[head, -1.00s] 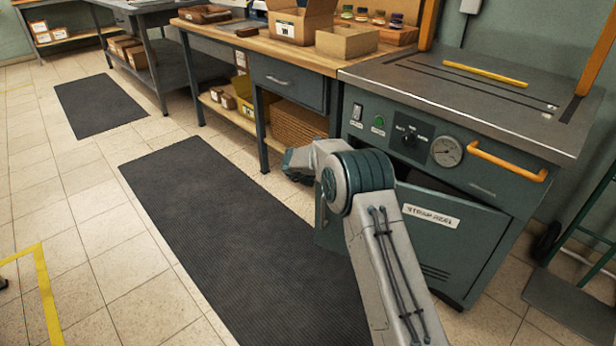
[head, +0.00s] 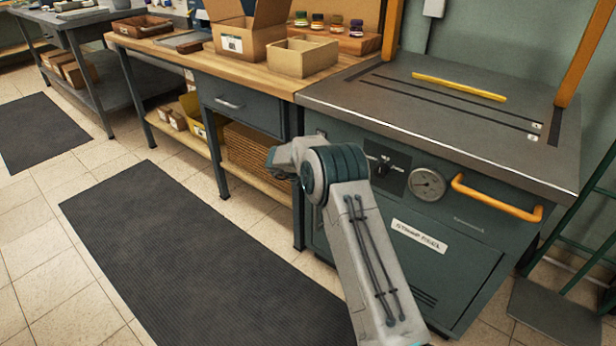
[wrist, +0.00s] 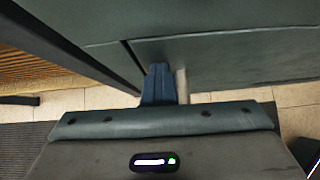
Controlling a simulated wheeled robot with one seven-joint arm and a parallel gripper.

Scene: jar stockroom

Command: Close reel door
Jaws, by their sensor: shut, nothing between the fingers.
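The reel door (head: 453,270) is the dark green lower front panel of the strapping machine, with a white "STRAP REEL" label (head: 419,237). In the head view it looks flush or nearly flush with the cabinet front; my arm covers its left part, so a small gap cannot be ruled out. In the wrist view my gripper (wrist: 158,72) is shut and empty, its fingers pointing at a green panel (wrist: 240,55) of the machine. The fingertips are very close to it; contact cannot be told. In the head view the fingers are hidden behind my arm.
An orange handle (head: 497,200) sticks out from the machine front. A wooden workbench (head: 265,80) with boxes and jars adjoins it on the left. A green-framed cart (head: 560,315) stands at right. The floor mat (head: 190,250) is clear.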

